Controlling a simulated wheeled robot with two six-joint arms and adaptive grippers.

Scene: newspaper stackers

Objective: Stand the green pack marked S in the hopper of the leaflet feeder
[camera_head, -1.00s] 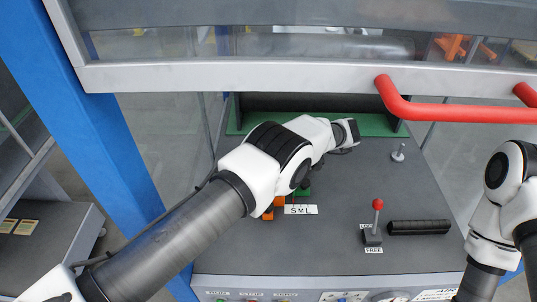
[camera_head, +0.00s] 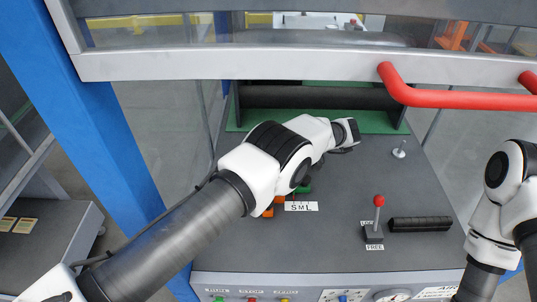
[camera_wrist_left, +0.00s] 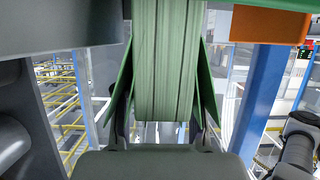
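My left arm comes in from the left over the grey machine top. A green pack (camera_head: 304,189) and orange packs (camera_head: 268,210) show partly below its wrist, behind a white label marked S, M, L (camera_head: 301,206). In the left wrist view the green pack (camera_wrist_left: 168,60) fills the middle, between the fingers of my left gripper (camera_wrist_left: 163,130). I cannot tell whether the fingers press on it. Orange (camera_wrist_left: 270,24) shows at upper right. No S mark on the pack is legible. My right arm stands at the right edge; its gripper is out of view.
A glazed guard with a grey front bar (camera_head: 240,66) and red handle (camera_head: 450,98) spans the back. Behind it are a dark roller (camera_head: 310,97) and green bed (camera_head: 236,118). A blue post (camera_head: 110,150) rises left.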

